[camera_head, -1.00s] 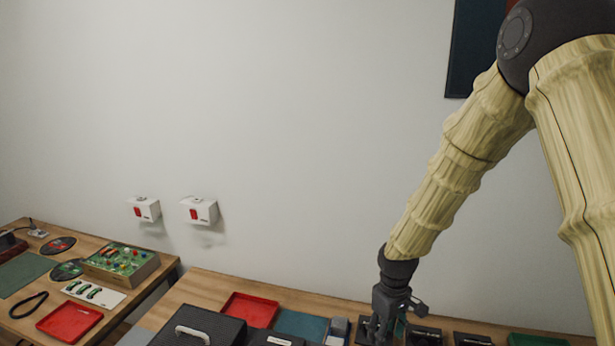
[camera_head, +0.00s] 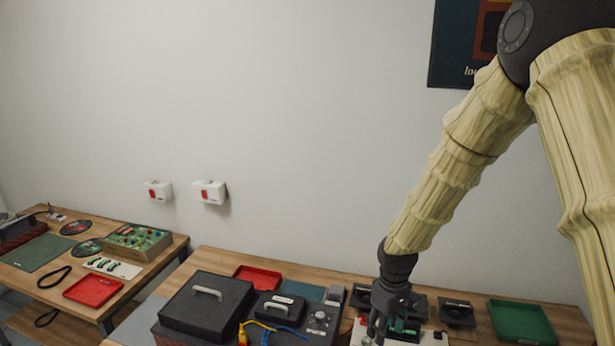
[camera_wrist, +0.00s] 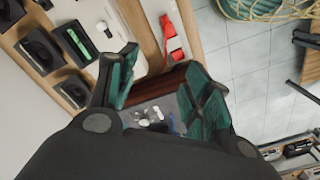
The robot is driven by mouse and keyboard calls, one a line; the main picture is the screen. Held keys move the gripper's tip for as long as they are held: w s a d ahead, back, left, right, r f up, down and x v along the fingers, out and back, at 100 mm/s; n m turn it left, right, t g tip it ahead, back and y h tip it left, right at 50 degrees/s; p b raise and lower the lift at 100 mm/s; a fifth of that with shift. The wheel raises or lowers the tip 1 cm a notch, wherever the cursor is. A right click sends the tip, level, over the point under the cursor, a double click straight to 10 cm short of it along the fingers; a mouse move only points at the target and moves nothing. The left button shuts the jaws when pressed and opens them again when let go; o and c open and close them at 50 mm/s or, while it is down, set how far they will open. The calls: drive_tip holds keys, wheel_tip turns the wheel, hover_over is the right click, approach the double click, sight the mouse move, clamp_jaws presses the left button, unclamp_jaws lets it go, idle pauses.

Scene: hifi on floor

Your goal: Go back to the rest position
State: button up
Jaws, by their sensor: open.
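My gripper (camera_head: 385,325) hangs at the end of my arm over the right part of the near workbench in the head view. In the wrist view my gripper (camera_wrist: 160,88) shows two green-padded fingers spread well apart. Nothing is held between them. Behind the gap lie a dark reddish-brown strip and a grey area with small white pieces (camera_wrist: 148,116). The rest position itself is not marked in any view.
The workbench holds a black case (camera_head: 205,306), a red tray (camera_head: 257,274), a green tray (camera_head: 521,321) and black units (camera_head: 456,312) close to my gripper. A second table (camera_head: 150,262) stands left, across a gap. The wall behind is mostly bare.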

drive_tip(key=s+f+m+b, duration=0.1)
drive_tip(key=s+f+b, duration=0.1)
drive_tip(key=s+f, duration=0.5)
drive_tip(key=s+f+m+y+b, duration=0.1)
drive_tip(key=s+f+b, duration=0.15)
drive_tip(key=f, duration=0.85)
drive_tip(key=s+f+m+b, duration=0.1)
drive_tip(key=s+f+b, duration=0.1)
drive_tip(key=s+f, duration=0.5)
drive_tip(key=s+d+f+m+b, duration=0.1)
drive_tip(key=s+f+m+b, duration=0.1)
drive_tip(key=s+f, duration=0.6)
drive_tip(key=s+d+f+m+h+b, duration=0.1)
drive_tip(key=s+f+b, duration=0.3)
drive_tip(key=s+f, duration=0.4)
drive_tip(key=s+d+m, duration=0.1)
drive_tip(key=s, duration=0.3)
drive_tip(key=shift+d, duration=0.2)
